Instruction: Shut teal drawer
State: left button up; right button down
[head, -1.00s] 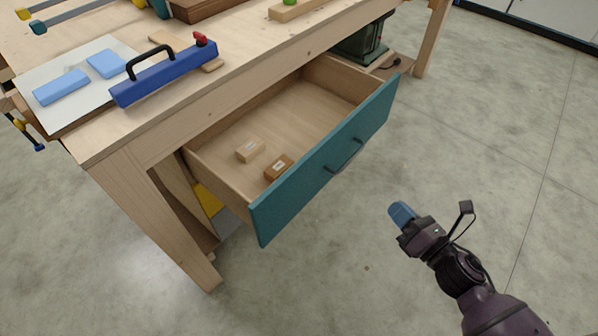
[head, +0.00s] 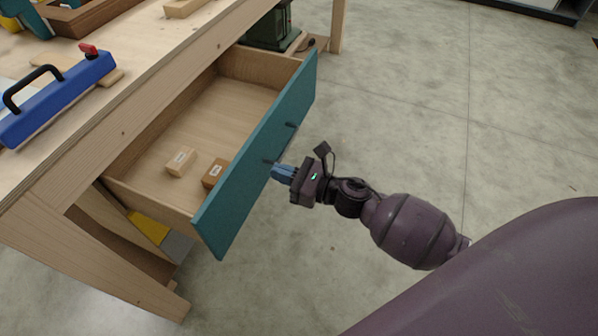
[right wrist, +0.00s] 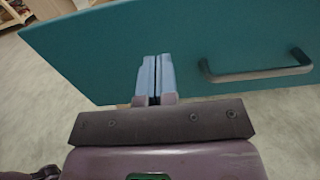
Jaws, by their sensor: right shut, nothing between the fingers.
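The teal drawer (head: 268,150) is pulled open from the wooden workbench, with its teal front facing right. Its dark handle (right wrist: 258,72) shows in the right wrist view, to the right of my fingers. My right gripper (head: 275,171) is shut and empty, its blue fingertips close to the drawer front beside the handle. In the right wrist view the shut fingers (right wrist: 156,70) point at the teal panel; I cannot tell whether they touch it. My left gripper is in none of the views.
Inside the drawer lie a pale wooden block (head: 181,161) and a brown block (head: 214,173). The workbench top (head: 110,95) holds a blue tool with a black handle (head: 58,98). A green machine (head: 268,30) stands beyond the drawer. The floor at right is clear.

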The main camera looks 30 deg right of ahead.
aim_at(250, 163)
pick_arm(q)
jog(key=shift+f, duration=0.1)
pick_arm(e)
jog(key=shift+x, duration=2.7)
pick_arm(q)
jog(key=shift+s+a, duration=0.1)
jog(key=shift+a, duration=0.05)
pick_arm(e)
jog(key=shift+w, duration=0.1)
